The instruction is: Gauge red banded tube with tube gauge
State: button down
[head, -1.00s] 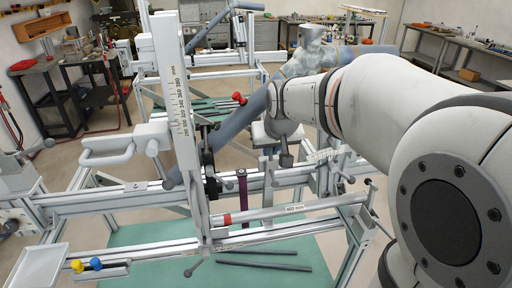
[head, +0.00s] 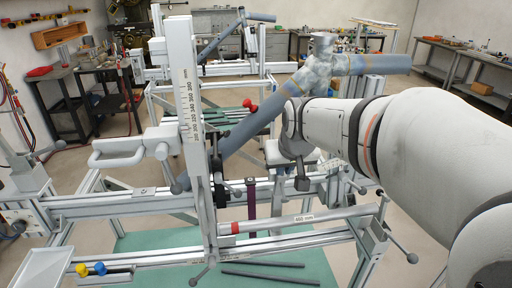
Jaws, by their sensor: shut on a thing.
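The red banded tube (head: 284,223) is a light grey tube lying level across the front of the jig. It has a red band near its left end and a "400 mm" label. My arm reaches in from the right, and its wrist is above and behind the tube. My gripper (head: 301,166) points down below the wrist, small and partly hidden, so its fingers do not show clearly. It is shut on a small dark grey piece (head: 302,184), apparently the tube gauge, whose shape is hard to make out. This piece appears above the tube in the picture, apart from it.
A white upright with a millimetre scale (head: 187,90) stands left of the tube. A grey-blue frame tube (head: 250,125) slopes up to a joint (head: 321,55) behind my wrist. A purple strip (head: 251,198) hangs behind the tube. Dark rods (head: 268,280) lie on the green mat (head: 315,262).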

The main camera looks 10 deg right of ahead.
jog(key=shift+s+f, duration=0.15)
jog(key=shift+s, duration=0.2)
jog(key=shift+f, duration=0.15)
jog(key=shift+s+f+b, duration=0.2)
jog(key=shift+s+b, duration=0.15)
jog(key=shift+s, duration=0.15)
jog(key=shift+s+f+b, duration=0.2)
jog(key=shift+s+b, duration=0.15)
jog(key=shift+s, duration=0.1)
jog(key=shift+f, duration=0.1)
jog(key=shift+s+f+b, duration=0.55)
jog(key=shift+s+b, duration=0.15)
jog(key=shift+s, duration=0.1)
jog(key=c, duration=2.1)
grip_release()
